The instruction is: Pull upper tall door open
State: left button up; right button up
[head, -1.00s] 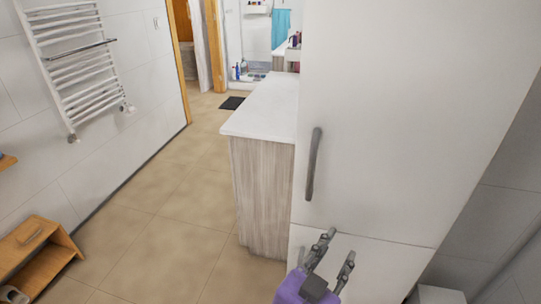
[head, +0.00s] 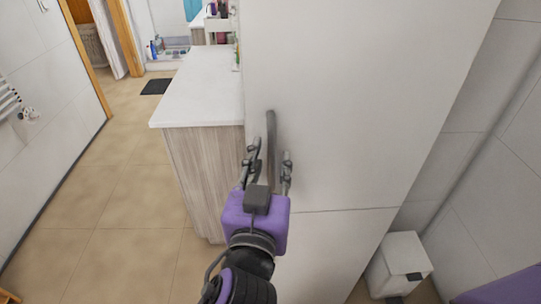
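The upper tall door (head: 350,90) is a plain white panel and looks shut, its lower edge meeting the panel below at a thin seam. Its grey vertical bar handle (head: 271,130) is near the door's left edge. My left gripper (head: 270,158) is open at the handle's lower part, with one finger on each side of it. The fingers look apart from each other; whether either touches the handle cannot be told. The handle's lower end is partly hidden by the gripper. My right gripper is not in view; a purple part of mine shows at the bottom right corner.
A low wood-grain cabinet (head: 201,170) with a white top (head: 203,85) stands left of the tall cabinet. A white bin (head: 398,262) stands on the floor at the right, near the tiled wall. The tiled floor (head: 120,215) at left is clear.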

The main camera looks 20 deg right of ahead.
pick_arm(q)
jog(key=shift+w+d, duration=0.3)
jog(key=shift+w, duration=0.25)
grip_shut()
